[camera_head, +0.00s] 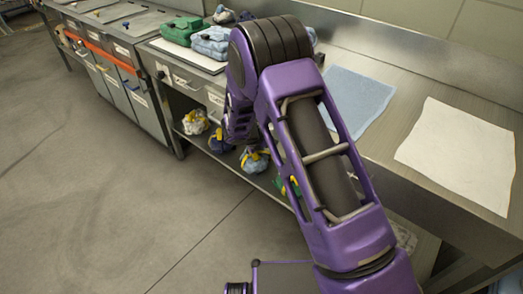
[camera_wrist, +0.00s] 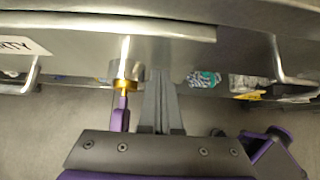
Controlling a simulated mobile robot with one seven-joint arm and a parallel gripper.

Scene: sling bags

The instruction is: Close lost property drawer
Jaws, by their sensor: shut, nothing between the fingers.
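The lost property drawer front (camera_wrist: 75,48) is the grey metal panel in the wrist view, with a white label (camera_wrist: 15,46) ending in "RTY" at its left. A bent handle (camera_wrist: 30,76) shows below the label. In the head view a labelled drawer front (camera_head: 214,98) shows under the worktop, left of my arm. My gripper (camera_wrist: 160,82) is shut and empty, its fingertips at the panel's lower part, right of the label; I cannot tell whether they touch. My arm hides it in the head view. How far the drawer stands out is unclear.
Several bags (camera_head: 195,122) sit on the shelf under the worktop. Green (camera_head: 181,31) and light-blue (camera_head: 211,43) bundles, a blue cloth (camera_head: 358,99) and a white cloth (camera_head: 460,152) lie on top. Grey bins (camera_head: 140,95) stand at left. The floor (camera_head: 80,200) is clear.

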